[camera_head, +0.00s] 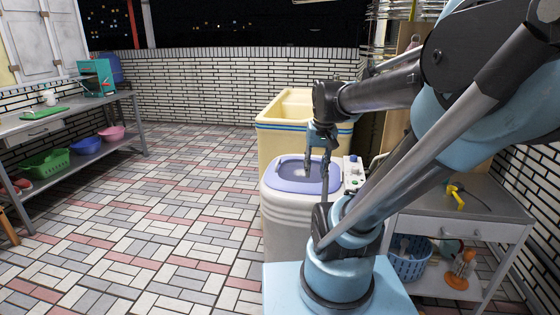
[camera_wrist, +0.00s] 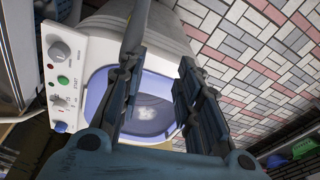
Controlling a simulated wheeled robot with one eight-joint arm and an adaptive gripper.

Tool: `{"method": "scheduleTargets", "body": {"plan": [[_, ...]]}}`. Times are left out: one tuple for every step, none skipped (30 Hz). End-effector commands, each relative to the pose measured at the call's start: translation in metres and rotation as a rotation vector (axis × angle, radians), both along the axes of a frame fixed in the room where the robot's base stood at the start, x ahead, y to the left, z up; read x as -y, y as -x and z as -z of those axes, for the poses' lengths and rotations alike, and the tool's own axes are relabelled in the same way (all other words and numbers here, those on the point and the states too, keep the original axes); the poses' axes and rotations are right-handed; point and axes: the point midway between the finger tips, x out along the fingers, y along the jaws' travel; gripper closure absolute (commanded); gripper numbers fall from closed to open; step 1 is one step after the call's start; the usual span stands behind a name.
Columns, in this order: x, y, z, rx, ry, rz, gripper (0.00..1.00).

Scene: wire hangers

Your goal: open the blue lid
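The blue lid (camera_head: 284,184) is a lavender-blue rounded frame around a darker middle panel. It lies flat on top of a white ribbed washing machine (camera_head: 285,218) and looks closed. In the wrist view the lid (camera_wrist: 148,138) shows between and behind my fingers, with a pale patch in its middle. My gripper (camera_head: 316,172) points down over the lid from above. In the wrist view my gripper (camera_wrist: 158,65) has its two fingers spread apart with nothing between them. I cannot tell whether a fingertip touches the lid. Parts of the lid are hidden by the fingers.
A white control panel (camera_head: 353,174) with knobs and buttons stands along the machine's right side. A cream tub (camera_head: 277,137) stands behind. A side table (camera_head: 480,202) with a yellow tool is at the right. The tiled floor (camera_head: 170,220) to the left is clear.

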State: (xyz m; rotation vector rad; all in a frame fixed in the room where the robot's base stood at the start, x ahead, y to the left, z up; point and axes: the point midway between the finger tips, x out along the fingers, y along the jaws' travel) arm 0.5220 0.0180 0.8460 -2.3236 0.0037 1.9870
Motion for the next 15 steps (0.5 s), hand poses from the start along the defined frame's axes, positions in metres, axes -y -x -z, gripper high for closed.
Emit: {"method": "scheduleTargets", "body": {"plan": [[-0.002, -0.014, -0.009, -0.004, -0.006, 0.007, 0.69], [-0.004, -0.022, -0.013, -0.007, -0.011, 0.012, 0.69], [-0.005, -0.031, -0.018, -0.011, -0.017, 0.020, 0.69], [-0.007, -0.039, -0.022, -0.014, -0.021, 0.024, 0.69], [-0.008, -0.047, -0.026, -0.017, -0.026, 0.029, 0.69], [-0.010, -0.057, -0.031, -0.022, -0.032, 0.036, 0.69], [-0.012, -0.064, -0.034, -0.026, -0.037, 0.041, 0.69], [-0.013, -0.072, -0.037, -0.029, -0.042, 0.047, 0.69], [-0.015, -0.083, -0.041, -0.033, -0.047, 0.053, 0.69], [-0.017, -0.091, -0.044, -0.036, -0.051, 0.058, 0.69], [-0.018, -0.099, -0.047, -0.039, -0.055, 0.063, 0.69], [-0.021, -0.110, -0.050, -0.043, -0.060, 0.070, 0.69], [-0.022, -0.118, -0.052, -0.046, -0.065, 0.074, 0.69], [-0.024, -0.126, -0.054, -0.049, -0.069, 0.080, 0.69], [-0.026, -0.137, -0.057, -0.054, -0.076, 0.086, 0.69]]}}
